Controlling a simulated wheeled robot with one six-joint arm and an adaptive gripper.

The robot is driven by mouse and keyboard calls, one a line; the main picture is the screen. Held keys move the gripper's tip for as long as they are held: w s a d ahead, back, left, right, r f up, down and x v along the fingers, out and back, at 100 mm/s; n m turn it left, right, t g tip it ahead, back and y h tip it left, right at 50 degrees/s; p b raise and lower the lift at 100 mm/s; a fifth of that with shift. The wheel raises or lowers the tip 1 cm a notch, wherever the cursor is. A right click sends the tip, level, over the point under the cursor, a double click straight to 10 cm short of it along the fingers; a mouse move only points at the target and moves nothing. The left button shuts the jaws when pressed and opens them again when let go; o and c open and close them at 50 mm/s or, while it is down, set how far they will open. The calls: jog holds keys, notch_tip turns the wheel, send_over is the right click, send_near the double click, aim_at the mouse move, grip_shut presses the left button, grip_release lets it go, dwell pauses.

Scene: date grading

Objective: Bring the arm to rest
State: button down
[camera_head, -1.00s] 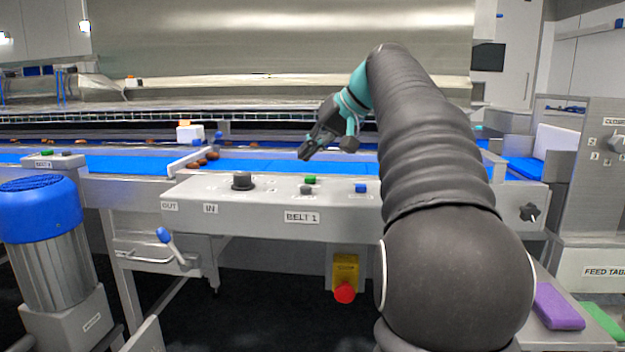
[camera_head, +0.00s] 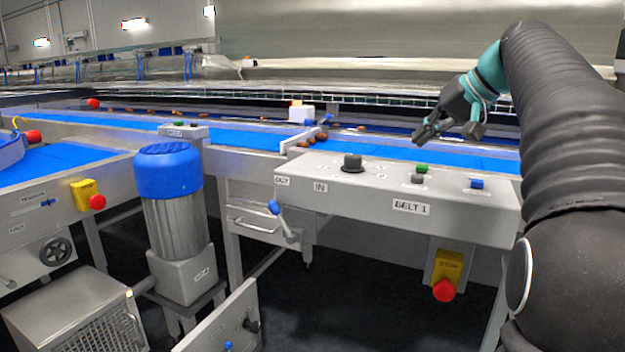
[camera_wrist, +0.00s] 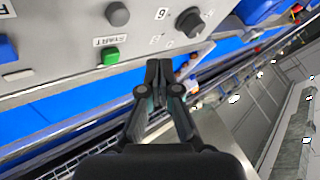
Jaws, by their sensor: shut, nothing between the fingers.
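My gripper (camera_head: 424,134) is shut and empty, held in the air above the Belt 1 control panel (camera_head: 306,200) at the right of the head view. My arm, in a dark sleeve, rises at the right edge and bends down to the gripper. In the wrist view my gripper (camera_wrist: 160,68) has its fingertips together, with nothing between them. The panel's green button (camera_wrist: 110,56) and grey button (camera_wrist: 117,13) show there beside the fingers. In the head view the green button (camera_head: 422,169) and black knob (camera_head: 352,162) lie just below the gripper.
A blue conveyor belt (camera_head: 240,139) runs behind the panel, with several brown dates (camera_head: 317,139) near a diverter bar. A blue-capped motor (camera_head: 168,172) stands left of the panel. A red stop button (camera_head: 443,290) hangs under it. The air around my gripper looks clear.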

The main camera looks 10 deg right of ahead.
jog(key=s+a+f+n+h, duration=0.1)
jog(key=s+a+f, duration=0.4)
jog(key=s+f, duration=0.4)
jog(key=s+a+f+n+g+h, duration=0.1)
jog(key=s+a+f+h, duration=0.1)
jog(key=s+a+f, duration=0.3)
jog(key=s+a+f+g+h, duration=0.1)
jog(key=s+a+f, duration=0.4)
jog(key=s+f, duration=0.8)
notch_tip(320, 180, down, 3)
jog(key=shift+s+a+f+n+h, duration=0.2)
jog(key=shift+s+n+h, duration=0.1)
jog(key=shift+n, duration=0.1)
